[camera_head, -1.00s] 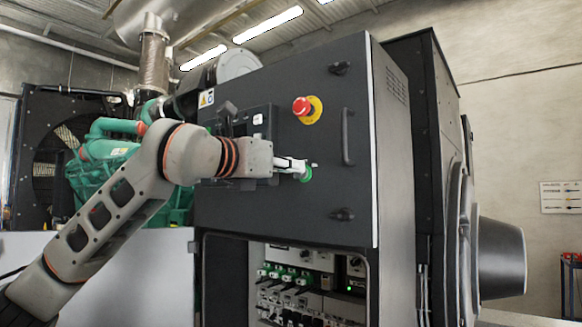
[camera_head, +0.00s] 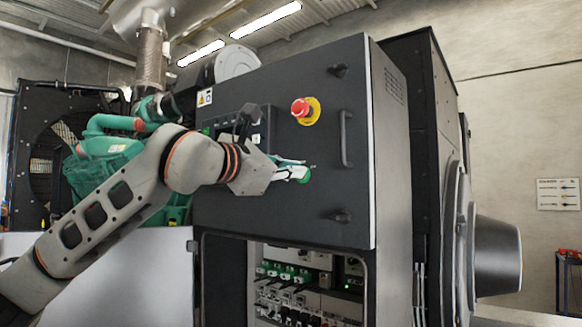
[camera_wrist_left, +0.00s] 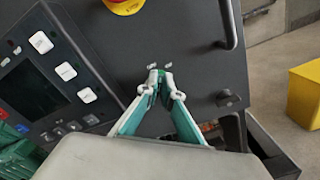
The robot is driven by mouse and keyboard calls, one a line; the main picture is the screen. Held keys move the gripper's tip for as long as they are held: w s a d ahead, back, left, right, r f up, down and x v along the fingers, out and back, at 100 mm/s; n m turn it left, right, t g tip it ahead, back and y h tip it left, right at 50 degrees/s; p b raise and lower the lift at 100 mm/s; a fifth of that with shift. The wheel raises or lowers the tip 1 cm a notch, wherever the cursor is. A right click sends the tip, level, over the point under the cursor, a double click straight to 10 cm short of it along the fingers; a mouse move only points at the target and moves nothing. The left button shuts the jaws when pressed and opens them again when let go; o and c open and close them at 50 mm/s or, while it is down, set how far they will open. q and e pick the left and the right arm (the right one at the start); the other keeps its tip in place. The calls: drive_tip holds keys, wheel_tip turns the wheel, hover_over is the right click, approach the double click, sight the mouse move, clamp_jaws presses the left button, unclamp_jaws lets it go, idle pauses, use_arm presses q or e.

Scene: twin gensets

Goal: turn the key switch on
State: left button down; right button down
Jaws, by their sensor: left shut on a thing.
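The key switch (camera_head: 306,177) with its green surround is on the dark cabinet door (camera_head: 270,215), below the red emergency stop button (camera_head: 302,108). My left gripper (camera_head: 302,171) comes in from the left and reaches it. In the left wrist view, the fingertips of my left gripper (camera_wrist_left: 163,84) are close together, shut on the small key, which they mostly hide. The exact angle of the key cannot be seen. Two small labels show just beyond the fingertips. My right gripper is not in view.
A control panel with a screen (camera_wrist_left: 30,92) and white buttons is left of the gripper in the wrist view. A door handle (camera_head: 346,138) and latches stick out on the right. An open bay with switches (camera_head: 300,290) lies below.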

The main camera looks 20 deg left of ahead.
use_arm(q)
drive_tip(key=shift+s+d+f+m, duration=0.1)
drive_tip(key=shift+m, duration=1.05)
drive_tip(key=shift+d+f+m, duration=0.1)
drive_tip(key=shift+m, duration=1.05)
drive_tip(key=c, duration=2.2)
unclamp_jaws()
drive_tip(key=shift+c, duration=0.2)
drive_tip(key=shift+s+a, duration=0.1)
drive_tip(key=v, duration=1.1)
drive_tip(key=shift+s+a, duration=0.15)
drive_tip(key=shift+s, duration=0.2)
